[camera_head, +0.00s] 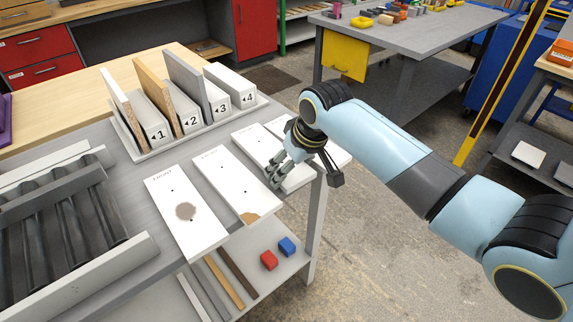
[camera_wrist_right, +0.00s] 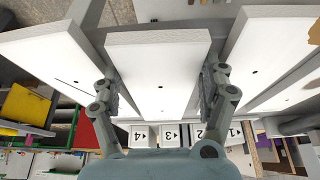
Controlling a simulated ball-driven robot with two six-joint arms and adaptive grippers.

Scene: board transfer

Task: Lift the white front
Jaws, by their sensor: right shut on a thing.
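Several white fronts lie side by side, their near ends past the table edge. The leftmost front (camera_head: 184,208) has a brown-grey blotch; the second front (camera_head: 232,182) has a brown patch at its near corner. My right gripper (camera_head: 276,172) is at the third white front (camera_head: 258,147). In the right wrist view, the fingers of that gripper (camera_wrist_right: 160,98) are shut on the long sides of this plain white front (camera_wrist_right: 158,65). Whether it is clear of the table cannot be told. The fourth front (camera_head: 338,155) is partly behind my arm. My left gripper is not in view.
A rack (camera_head: 150,153) with slots numbered 1 to 4 holds upright boards behind the fronts. A grey roller frame (camera_head: 70,215) stands at left. A lower shelf holds a red block (camera_head: 268,260), a blue block (camera_head: 287,246) and strips. Open floor lies right of the table.

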